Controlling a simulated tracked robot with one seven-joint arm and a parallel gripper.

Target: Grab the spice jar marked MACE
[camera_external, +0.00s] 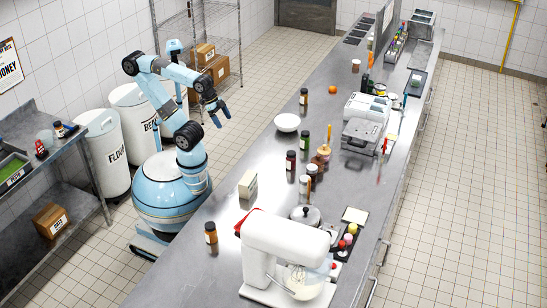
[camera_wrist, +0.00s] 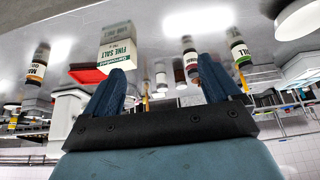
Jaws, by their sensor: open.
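No label in view reads clearly as MACE. In the wrist view, which looks upside down, a dark jar (camera_wrist: 38,72) at the far left has a white label that seems to start with M; the rest is not legible. It appears to be the amber-brown jar (camera_external: 211,233) with a dark lid at the near left of the counter in the external view. My gripper (camera_external: 217,113) is open and empty, raised beside the counter's left edge, well away from that jar. Its blue fingers (camera_wrist: 165,88) show spread apart in the wrist view.
A salt box (camera_external: 248,185) stands beyond the jar, with a white stand mixer (camera_external: 270,250) to its right. Several other jars, including a green-labelled one (camera_external: 304,138), and a white bowl (camera_external: 287,122) stand further along the counter. The counter's left edge (camera_external: 190,247) lies before the jar.

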